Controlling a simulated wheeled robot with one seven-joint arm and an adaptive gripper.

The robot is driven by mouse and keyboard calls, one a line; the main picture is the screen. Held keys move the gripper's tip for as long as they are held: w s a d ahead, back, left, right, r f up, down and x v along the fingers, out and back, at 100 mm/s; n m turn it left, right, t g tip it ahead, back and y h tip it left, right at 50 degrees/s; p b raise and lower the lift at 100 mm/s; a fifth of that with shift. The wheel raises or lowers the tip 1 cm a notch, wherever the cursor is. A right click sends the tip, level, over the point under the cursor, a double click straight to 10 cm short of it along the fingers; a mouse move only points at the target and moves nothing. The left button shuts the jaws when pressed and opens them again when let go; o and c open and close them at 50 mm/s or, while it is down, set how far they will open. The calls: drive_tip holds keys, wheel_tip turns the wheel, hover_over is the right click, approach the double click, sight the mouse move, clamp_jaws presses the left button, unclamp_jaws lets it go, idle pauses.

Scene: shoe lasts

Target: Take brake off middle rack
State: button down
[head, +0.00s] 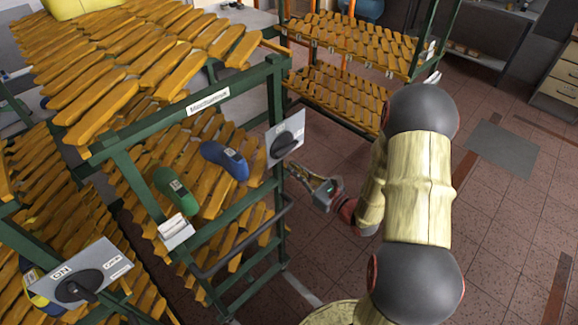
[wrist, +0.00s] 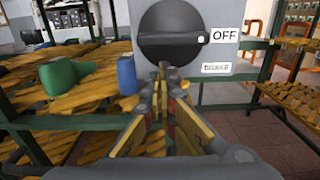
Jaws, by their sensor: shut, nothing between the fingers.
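The middle rack (head: 195,110) has a green frame and slanted wooden slats. A grey brake plate (head: 285,138) with a round black knob is fixed to its right upright. In the wrist view the black knob (wrist: 172,38) has its bar lying level. The bar's white mark is at the right, beside the OFF label (wrist: 227,36). My gripper (head: 298,172) is below and right of the plate. In the wrist view my gripper (wrist: 163,72) is shut and empty, its tips in front of the knob's lower edge; whether they touch it I cannot tell.
A green last (head: 176,190) and a blue last (head: 225,160) lie on the middle rack. Another rack's brake plate (head: 80,275) is at lower left. A further rack (head: 350,50) stands behind. The tiled floor (head: 510,190) on the right is clear.

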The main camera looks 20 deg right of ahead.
drive_tip(key=shift+v, duration=2.35)
drive_tip(key=s+a+f+n+g+y+b, duration=0.1)
drive_tip(key=s+a+n+g, duration=0.65)
drive_tip(key=s+n, duration=0.2)
drive_tip(key=s+a+f+n+g+y, duration=0.1)
drive_tip(key=s+a+n+g+y, duration=0.1)
drive_tip(key=s+a+n+g, duration=0.65)
drive_tip(key=s+d+r+n+t+h+b, duration=0.15)
drive_tip(key=s+d+r+n+h, duration=0.25)
drive_tip(key=d+r+n+h, duration=0.5)
drive_tip(key=a+r+n+t+b, duration=0.2)
drive_tip(key=a+r+n+t, duration=0.1)
drive_tip(key=a+r+n, duration=0.2)
wheel_tip(320, 180, up, 2)
drive_tip(key=shift+w+a+r, duration=0.15)
drive_tip(key=shift+r, duration=0.05)
